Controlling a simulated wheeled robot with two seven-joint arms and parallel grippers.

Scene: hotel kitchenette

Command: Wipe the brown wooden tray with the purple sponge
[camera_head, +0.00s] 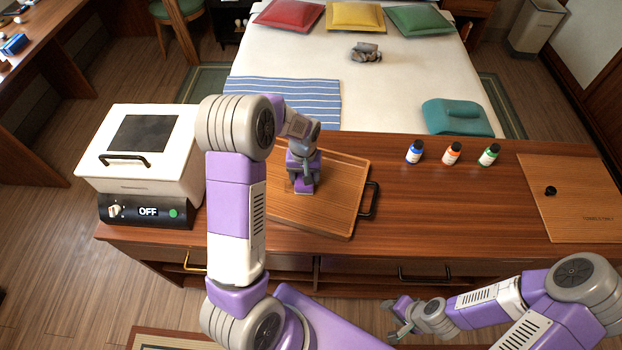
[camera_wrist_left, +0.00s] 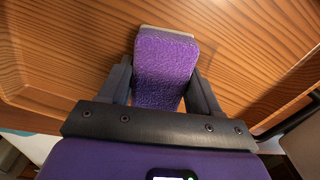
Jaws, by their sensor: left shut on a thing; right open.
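The brown wooden tray (camera_head: 340,195) lies on the counter, with a raised rim and a dark handle on its right side. My left gripper (camera_head: 304,174) reaches down over the tray and is shut on the purple sponge (camera_head: 304,187). In the left wrist view, the sponge (camera_wrist_left: 166,68) sits between the two dark fingers, with a pale strip at its far end and the tray's wood grain (camera_wrist_left: 75,60) beyond it. I cannot tell whether the sponge touches the tray. My left arm hides the tray's left part. My right gripper (camera_head: 397,318) is open and empty, in front of the counter.
A white appliance (camera_head: 140,195) with an "OFF" panel stands left of the tray. Three small bottles (camera_head: 452,153) stand at the back right. A wooden board (camera_head: 575,205) with a small black knob lies at the far right. The counter between tray and board is clear.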

